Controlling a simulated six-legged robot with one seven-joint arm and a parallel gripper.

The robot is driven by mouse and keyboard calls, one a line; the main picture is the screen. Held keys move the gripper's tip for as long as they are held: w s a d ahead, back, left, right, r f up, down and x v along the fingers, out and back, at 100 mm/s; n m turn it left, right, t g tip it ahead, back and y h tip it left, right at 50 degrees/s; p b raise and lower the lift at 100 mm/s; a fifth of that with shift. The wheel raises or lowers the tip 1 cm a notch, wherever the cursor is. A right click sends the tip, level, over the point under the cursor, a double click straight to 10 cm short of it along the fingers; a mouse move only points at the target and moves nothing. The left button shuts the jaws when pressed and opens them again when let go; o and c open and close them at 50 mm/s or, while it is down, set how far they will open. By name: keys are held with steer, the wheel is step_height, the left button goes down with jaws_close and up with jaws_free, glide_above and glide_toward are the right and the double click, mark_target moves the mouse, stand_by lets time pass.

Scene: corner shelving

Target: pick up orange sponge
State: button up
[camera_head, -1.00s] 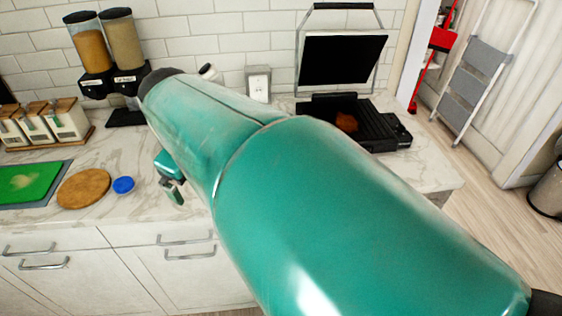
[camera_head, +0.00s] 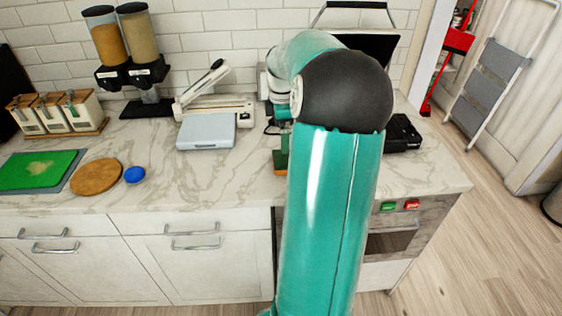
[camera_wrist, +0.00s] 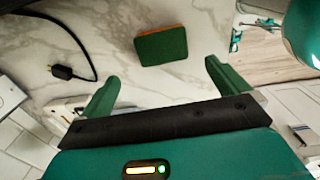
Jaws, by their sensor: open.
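The orange sponge (camera_wrist: 162,45) lies on the marble counter in the wrist view. Its dark green face is up and an orange edge shows along its far side. My gripper (camera_wrist: 162,70) is open, with its two green fingers spread wide on either side of the sponge's line and nothing between them. The sponge is ahead of the fingertips, apart from both. In the head view my arm hides most of the gripper area, and a small green and orange patch shows at the arm's left edge; I cannot tell sponge from finger there.
A black cable (camera_wrist: 72,70) lies to the left in the wrist view. In the head view, a silver scale-like box (camera_head: 206,132), a blue round item (camera_head: 134,174), a wooden board (camera_head: 97,177) and a green cutting board (camera_head: 40,170) stand left. A black grill (camera_head: 403,134) is right, partly hidden.

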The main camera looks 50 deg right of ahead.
glide_above(283, 158)
steer(key=f, duration=0.4)
steer(key=shift+w+f, duration=0.1)
steer(key=shift+w, duration=0.1)
steer(key=shift+s+f, duration=0.15)
steer(key=shift+f, duration=2.65)
steer(key=shift+c, duration=0.4)
steer(key=c, duration=0.8)
steer(key=shift+r, duration=0.1)
